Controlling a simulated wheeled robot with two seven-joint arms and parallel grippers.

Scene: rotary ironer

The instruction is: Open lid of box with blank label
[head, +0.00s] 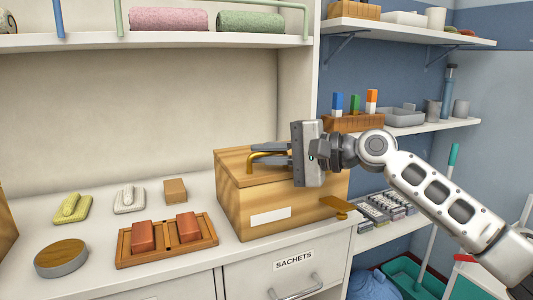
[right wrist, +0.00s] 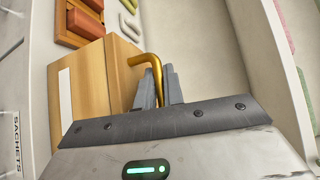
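The light wooden box (head: 232,205) stands on the white counter with a blank white label (head: 271,215) on its front. Its lid (head: 235,165) looks closed. A bent brass handle (head: 254,160) rises from the lid. My right gripper (head: 268,153) reaches in from the right above the lid, its two grey fingers on either side of the handle. In the right wrist view the handle (right wrist: 148,59) passes between the fingers (right wrist: 160,85), which look closed on it. The gripper hides part of the lid. My left gripper is out of view.
A wooden tray (head: 168,256) with two red-brown blocks, a round wooden-topped tin (head: 61,256) and soaps lie left of the box. A brass tab (head: 341,204) sticks out at its right. The drawer (head: 285,278) below reads SACHETS. A shelf (head: 160,41) hangs above.

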